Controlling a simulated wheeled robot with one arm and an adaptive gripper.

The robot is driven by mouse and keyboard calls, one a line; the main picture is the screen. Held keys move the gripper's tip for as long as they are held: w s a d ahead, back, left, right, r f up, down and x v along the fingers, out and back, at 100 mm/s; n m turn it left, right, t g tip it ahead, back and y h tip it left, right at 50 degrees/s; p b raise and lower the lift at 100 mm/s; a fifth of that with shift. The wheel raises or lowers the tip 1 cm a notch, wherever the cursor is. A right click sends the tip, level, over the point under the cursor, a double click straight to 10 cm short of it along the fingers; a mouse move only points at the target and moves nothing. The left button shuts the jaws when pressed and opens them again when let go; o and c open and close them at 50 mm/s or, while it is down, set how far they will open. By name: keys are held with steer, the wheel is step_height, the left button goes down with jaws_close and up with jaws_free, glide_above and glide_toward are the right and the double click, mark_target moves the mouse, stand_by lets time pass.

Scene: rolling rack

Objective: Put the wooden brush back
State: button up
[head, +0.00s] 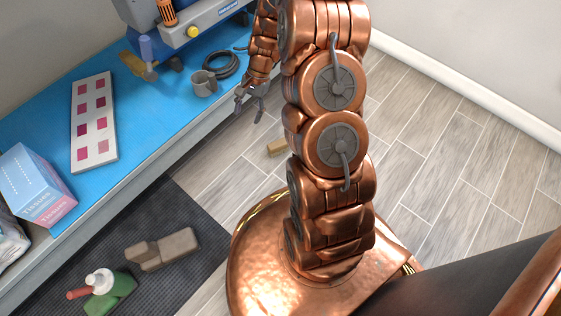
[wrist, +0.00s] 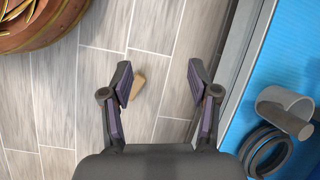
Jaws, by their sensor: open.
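A small tan wooden block, which looks like the wooden brush (head: 277,147), lies on the floor beside the bench, partly hidden by my arm in the head view. It also shows in the wrist view (wrist: 139,88), below and between my fingers, close to the left one. No bristles are visible. My gripper (head: 251,101) is open and empty, above the floor near the bench edge. Its spread fingers show in the wrist view (wrist: 158,76), apart from the block.
The blue bench (head: 150,118) holds a grey mug (head: 204,83), a coiled black cable (head: 222,66), a swatch board (head: 94,121) and a tissue box (head: 36,186). A dark mat (head: 190,222) carries a brown blocky object (head: 162,249) and a green-white bottle (head: 106,286). Floor at right is clear.

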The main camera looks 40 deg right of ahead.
steer(key=s+a+r+n+g, duration=0.1)
steer(key=s+a+r+n, duration=0.2)
steer(key=s+a+r, duration=0.4)
steer(key=s+a+r+n+h, duration=0.1)
steer(key=s+r+n, duration=0.2)
steer(key=s, duration=0.4)
steer(key=s+r+n+g+h, duration=0.1)
steer(key=s+r+n+h, duration=0.1)
steer(key=s+r, duration=0.4)
steer(key=s+a+r+n+h, duration=0.1)
steer(key=s+r+n, duration=0.3)
steer(key=s, duration=0.5)
steer(key=shift+s+a+r+h, duration=0.35)
steer(key=shift+s+r+h, duration=0.05)
steer(key=shift+r, duration=0.2)
steer(key=d+r+h+p, duration=0.1)
steer(key=d+r+p, duration=0.1)
steer(key=r+p, duration=0.85)
steer(key=d+r+p, duration=0.3)
steer(key=r+p, duration=0.6)
steer(key=r, duration=0.2)
steer(key=a+r+p, duration=0.2)
steer(key=r+p, duration=0.8)
steer(key=a+r+t+y+p, duration=0.1)
steer(key=a+r+p, duration=0.1)
steer(key=r+p, duration=0.9)
steer(key=shift+a+r, duration=0.15)
steer(key=shift+a, duration=0.25)
steer(key=shift+s, duration=0.1)
